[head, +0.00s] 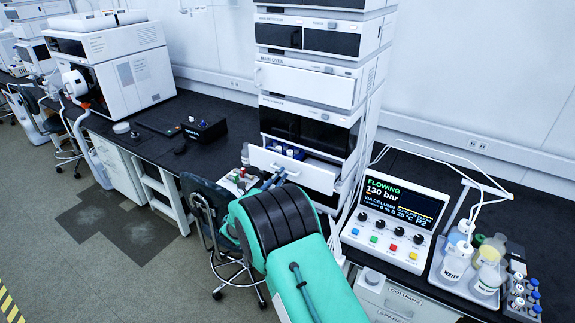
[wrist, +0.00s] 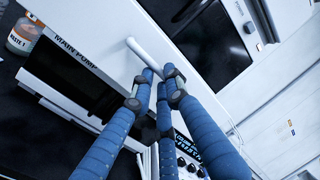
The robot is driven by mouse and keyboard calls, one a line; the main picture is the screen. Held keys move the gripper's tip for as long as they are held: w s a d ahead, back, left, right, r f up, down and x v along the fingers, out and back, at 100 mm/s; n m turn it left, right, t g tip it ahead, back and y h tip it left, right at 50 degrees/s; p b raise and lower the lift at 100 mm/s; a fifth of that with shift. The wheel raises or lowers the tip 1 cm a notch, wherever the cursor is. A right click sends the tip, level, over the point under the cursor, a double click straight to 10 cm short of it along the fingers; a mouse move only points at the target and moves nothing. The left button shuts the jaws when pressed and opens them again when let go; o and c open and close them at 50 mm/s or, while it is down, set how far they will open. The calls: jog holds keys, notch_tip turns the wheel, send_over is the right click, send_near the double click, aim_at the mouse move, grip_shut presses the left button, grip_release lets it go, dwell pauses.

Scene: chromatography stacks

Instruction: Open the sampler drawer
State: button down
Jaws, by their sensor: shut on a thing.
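The sampler drawer (head: 316,177) is a white-fronted drawer low in the tall white instrument stack. It stands partly out, and small blue-topped items show inside behind its front. My gripper (head: 275,179), with dark blue ribbed fingers, is at the left part of the drawer front. In the wrist view, its fingers (wrist: 157,82) are closed around the white bar handle (wrist: 143,53) on the white front panel (wrist: 95,22). The fingers hide the handle's lower end. My green and black arm covers the area below the drawer in the head view.
A control box (head: 395,215) reading "FLOWING 130 bar" stands right of the stack. Bottles in a tray (head: 470,280) stand further right. A waste bottle (wrist: 24,36) is beside the stack. A stool (head: 210,203) stands left of my arm. Black bench space (head: 215,105) lies left of the stack.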

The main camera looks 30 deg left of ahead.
jog(key=s+p, duration=0.4)
jog(key=s, duration=1)
jog(key=shift+f, duration=0.1)
jog(key=c, duration=1.7)
grip_release()
jog(key=s, duration=0.4)
jog(key=s+f, duration=0.1)
jog(key=s, duration=0.3)
jog(key=s+f, duration=0.1)
jog(key=s, duration=0.2)
jog(key=shift+s+f, duration=0.1)
jog(key=shift+s, duration=0.3)
